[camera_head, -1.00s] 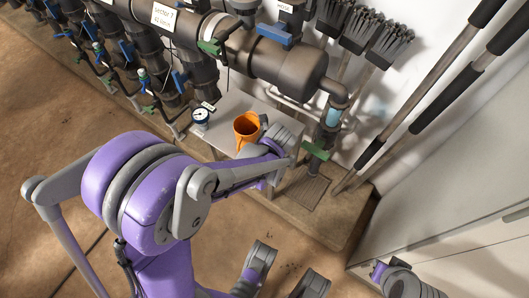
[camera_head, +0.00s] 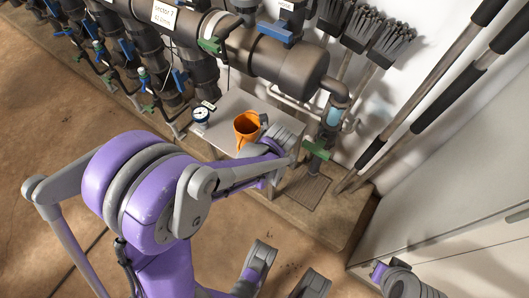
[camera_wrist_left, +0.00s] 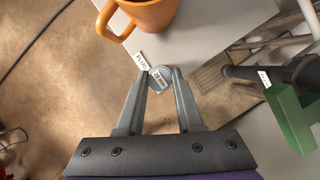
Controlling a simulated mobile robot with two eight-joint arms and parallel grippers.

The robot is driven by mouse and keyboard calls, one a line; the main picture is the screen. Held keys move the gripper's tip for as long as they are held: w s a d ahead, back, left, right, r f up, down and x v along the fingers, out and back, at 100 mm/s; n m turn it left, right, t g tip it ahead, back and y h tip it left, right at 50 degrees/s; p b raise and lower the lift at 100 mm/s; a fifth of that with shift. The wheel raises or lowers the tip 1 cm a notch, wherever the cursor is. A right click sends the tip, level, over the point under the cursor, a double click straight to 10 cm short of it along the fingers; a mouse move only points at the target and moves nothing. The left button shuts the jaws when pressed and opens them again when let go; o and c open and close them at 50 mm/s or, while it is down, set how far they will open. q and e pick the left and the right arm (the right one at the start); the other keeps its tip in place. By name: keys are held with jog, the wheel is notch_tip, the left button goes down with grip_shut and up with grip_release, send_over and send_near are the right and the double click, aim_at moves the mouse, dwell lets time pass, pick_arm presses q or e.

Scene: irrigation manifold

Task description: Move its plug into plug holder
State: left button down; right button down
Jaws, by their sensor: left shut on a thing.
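In the left wrist view, my left gripper (camera_wrist_left: 162,80) is shut on a small round grey plug (camera_wrist_left: 161,74). The plug has a pale printed face, and a white tag reading "PLUG" (camera_wrist_left: 142,62) shows beside it. The plug is seen against the edge of the grey table; its height above it is unclear. In the head view, my left wrist (camera_head: 272,146) is at the table's right corner and the plug cannot be made out. I cannot identify the plug holder in either view.
An orange mug (camera_head: 246,129) stands on the small grey table (camera_head: 227,107), close to my left wrist. A pressure gauge (camera_head: 201,115) sits at the table's left. A green valve handle (camera_head: 316,150) is right of the wrist. Large pipes (camera_head: 285,70) run behind; brooms lean on the wall.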

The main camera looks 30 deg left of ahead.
pick_arm(q)
jog(key=shift+f+b, duration=0.45)
jog(key=shift+f, duration=0.15)
dwell(0.8)
jog(key=shift+f, duration=0.2)
jog(key=shift+f, duration=0.15)
dwell(0.4)
jog(key=shift+f+b, duration=0.45)
jog(key=shift+b, duration=0.15)
jog(key=shift+f+b, duration=0.6)
jog(key=shift+f, duration=0.2)
dwell(0.6)
jog(key=shift+c, duration=2.4)
grip_release()
jog(key=shift+o, duration=0.2)
jog(key=shift+o, duration=1.4)
